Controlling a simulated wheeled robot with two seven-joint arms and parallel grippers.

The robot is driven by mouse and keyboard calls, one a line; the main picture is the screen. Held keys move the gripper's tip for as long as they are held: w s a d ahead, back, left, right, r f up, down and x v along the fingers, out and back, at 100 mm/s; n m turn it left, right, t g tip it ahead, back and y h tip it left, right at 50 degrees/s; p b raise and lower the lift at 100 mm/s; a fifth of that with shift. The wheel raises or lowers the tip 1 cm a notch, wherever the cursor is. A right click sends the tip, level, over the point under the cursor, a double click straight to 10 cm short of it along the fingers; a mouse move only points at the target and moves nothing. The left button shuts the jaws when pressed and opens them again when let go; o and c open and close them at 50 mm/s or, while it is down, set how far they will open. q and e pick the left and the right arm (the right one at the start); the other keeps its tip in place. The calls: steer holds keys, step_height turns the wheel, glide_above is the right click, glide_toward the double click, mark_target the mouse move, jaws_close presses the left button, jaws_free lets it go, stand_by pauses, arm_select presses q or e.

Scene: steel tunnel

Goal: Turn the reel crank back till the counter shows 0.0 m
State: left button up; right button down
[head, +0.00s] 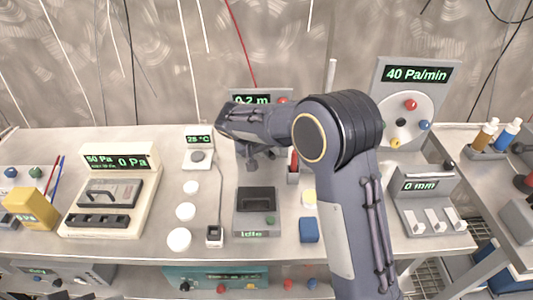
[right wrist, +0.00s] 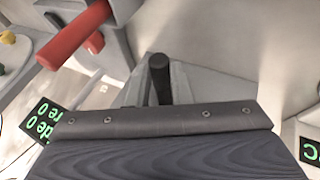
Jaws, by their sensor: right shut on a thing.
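The counter (head: 250,100) stands at the back middle of the bench in the head view and reads 0.2 m, its lower part partly covered by my right arm. My right gripper (head: 253,163) is below the counter, pointing down, shut on what I take to be the reel crank's handle. The crank and reel are mostly hidden behind my right arm and gripper in the head view. In the right wrist view a dark upright knob (right wrist: 160,75) shows just beyond the dark gripper body. My left gripper is not in view.
A red handle (right wrist: 75,35) is at the upper left of the right wrist view. In the head view, a dock reading Idle (head: 256,212) stands in front of my gripper and a dial panel reading 40 Pa/min (head: 408,105) stands right of my arm. White discs (head: 185,211) lie left.

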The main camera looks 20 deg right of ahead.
mark_target(270, 154)
steer(key=h, duration=0.3)
steer(key=r+n+h, duration=0.1)
steer(key=shift+s+d+g+h, duration=0.1)
steer(key=shift+d+g+h, duration=0.2)
steer(key=shift+g, duration=0.1)
steer(key=h, duration=0.1)
steer(key=n+h, duration=0.1)
steer(key=h, duration=0.1)
steer(key=shift+d+r+b, duration=0.15)
steer(key=shift+r+b, duration=0.25)
steer(key=h, duration=0.1)
steer(key=r+n+h+b, duration=0.1)
steer(key=h, duration=0.1)
steer(key=shift+h, duration=0.3)
steer(key=shift+a+r+n+h+b, duration=0.1)
steer(key=shift+r+n+h+b, duration=0.2)
steer(key=shift+h, duration=0.35)
steer(key=shift+a+r+n+h+b, duration=0.15)
steer(key=shift+n+h, duration=0.2)
steer(key=shift+h, duration=0.25)
steer(key=shift+d+r+n+h+b, duration=0.1)
steer(key=shift+r+n+h+b, duration=0.2)
steer(key=shift+h, duration=0.35)
steer(key=shift+f+t, duration=0.1)
steer(key=shift+t, duration=0.3)
steer(key=c, duration=1.3)
jaws_free()
steer(key=shift+a, duration=0.1)
